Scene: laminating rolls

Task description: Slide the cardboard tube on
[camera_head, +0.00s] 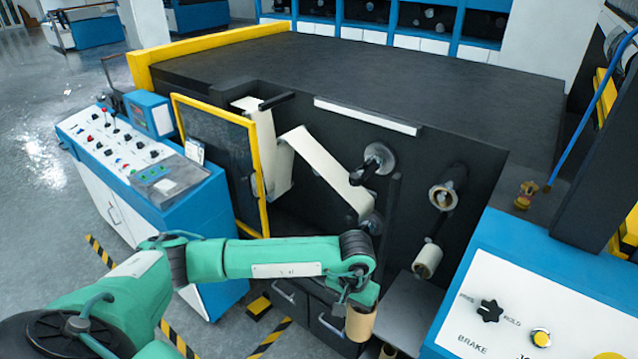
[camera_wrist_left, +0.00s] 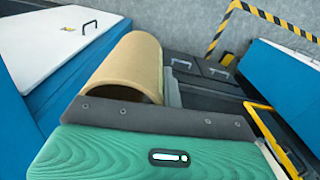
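The tan cardboard tube (camera_head: 361,324) hangs at the end of my left arm, low in front of the black laminating machine (camera_head: 310,225). My left gripper (camera_head: 357,303) is at the tube's upper end and appears shut on it. In the left wrist view the hollow tube (camera_wrist_left: 128,66) lies just beyond the dark gripper edge (camera_wrist_left: 160,118); the finger contact is hidden. On the machine's face, an upper spindle (camera_head: 376,160) sticks out. The tube is apart from both. My right gripper is not in view.
A pale web (camera_head: 325,168) runs across the machine's face. A small pale roll (camera_head: 427,261) sits below the right spindle. A blue control desk (camera_head: 150,165) stands left, a blue-and-white brake panel (camera_head: 530,310) front right. A yellow-framed door (camera_head: 222,155) stands open.

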